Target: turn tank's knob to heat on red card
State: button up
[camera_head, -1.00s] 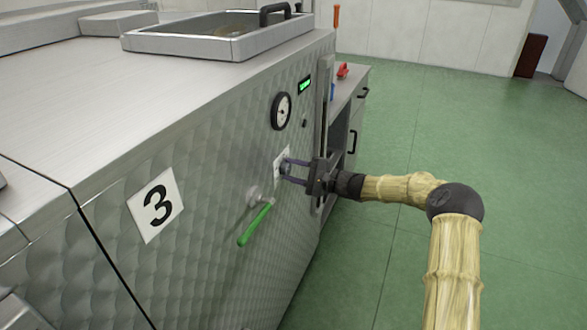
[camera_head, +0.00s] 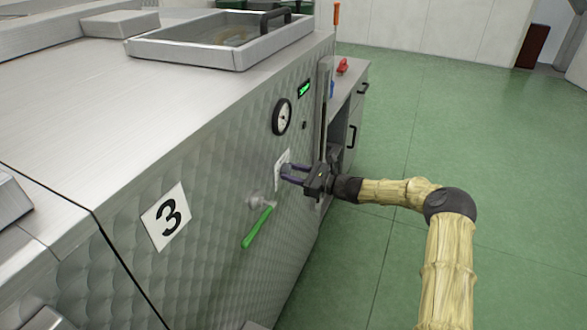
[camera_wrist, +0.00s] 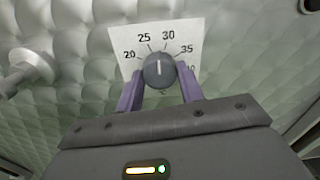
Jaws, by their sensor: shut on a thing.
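The steel tank (camera_head: 225,190) bears a white dial plate (camera_wrist: 190,38) with 20, 25, 30, 35 and a partly hidden 40. The grey knob (camera_wrist: 159,70) sits on that plate. Its white pointer line points nearly straight up in the wrist view, between 25 and 30. My gripper (camera_head: 286,174) reaches the tank's front from the right. Its two purple fingers are shut on the knob, one on each side. In the head view the fingers mostly hide the knob. No red card can be made out clearly.
A green-handled valve (camera_head: 257,227) sticks out below left of the dial. A round gauge (camera_head: 282,117) and a green display (camera_head: 304,89) are above it. A number 3 plate (camera_head: 166,216) is at left. A bench with a red object (camera_head: 343,66) stands behind. Green floor is clear at right.

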jog(key=shift+m+p, duration=0.7)
jog(key=shift+m, duration=0.9)
jog(key=shift+f, duration=0.1)
jog(key=o, duration=1)
jog(key=shift+d, duration=0.1)
jog(key=b+v, duration=0.2)
jog(key=v, duration=1.5)
jog(key=shift+s+d, duration=0.1)
jog(key=shift+s, duration=0.05)
